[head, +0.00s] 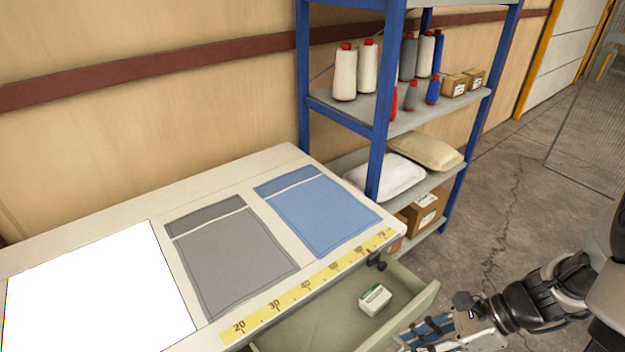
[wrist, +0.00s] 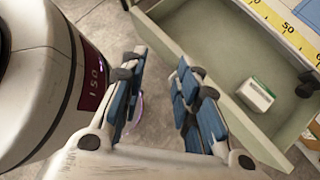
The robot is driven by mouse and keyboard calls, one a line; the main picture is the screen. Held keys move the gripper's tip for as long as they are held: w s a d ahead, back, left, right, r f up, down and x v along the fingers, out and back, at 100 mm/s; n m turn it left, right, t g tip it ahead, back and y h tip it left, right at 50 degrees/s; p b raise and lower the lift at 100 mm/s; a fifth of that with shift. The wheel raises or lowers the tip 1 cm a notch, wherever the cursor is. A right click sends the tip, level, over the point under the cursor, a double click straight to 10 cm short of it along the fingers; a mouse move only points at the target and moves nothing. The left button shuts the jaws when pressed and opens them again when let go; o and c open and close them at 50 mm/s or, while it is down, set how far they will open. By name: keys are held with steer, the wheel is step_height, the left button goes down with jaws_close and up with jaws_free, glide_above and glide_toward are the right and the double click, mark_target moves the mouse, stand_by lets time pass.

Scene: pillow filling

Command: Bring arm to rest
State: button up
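My gripper (wrist: 158,100) has two blue-padded fingers, spread apart with bare floor showing between them, so it is open and empty. In the head view my gripper (head: 425,335) is at the lower right, just beside the open drawer, partly cut off by the frame edge. My arm reaches in from the right edge. In the wrist view the fingers point past the drawer's front corner, and my body fills the left side.
A pulled-out drawer (head: 318,322) under the worktable (head: 245,172) holds a small white-green box (head: 375,299). Grey (head: 232,260) and blue (head: 315,212) fabric pieces lie on the table. A blue-framed shelf (head: 378,140) holds thread cones and pillows. Concrete floor at right is clear.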

steer(key=s+a+r+n+t+h, duration=0.1)
steer(key=s+a+r+n+h, duration=0.1)
steer(key=r+n, duration=0.3)
steer(key=s+a+r+n+t+h, duration=0.2)
steer(key=r+n+h, duration=0.2)
steer(key=n, duration=0.5)
steer(key=s+a+r+n+t+h, duration=0.1)
steer(key=s+a+r+n+h, duration=0.1)
steer(key=r+n, duration=0.6)
steer(key=shift+s+a+h, duration=0.15)
steer(key=shift+a+h, duration=0.15)
steer(key=shift+h, duration=0.2)
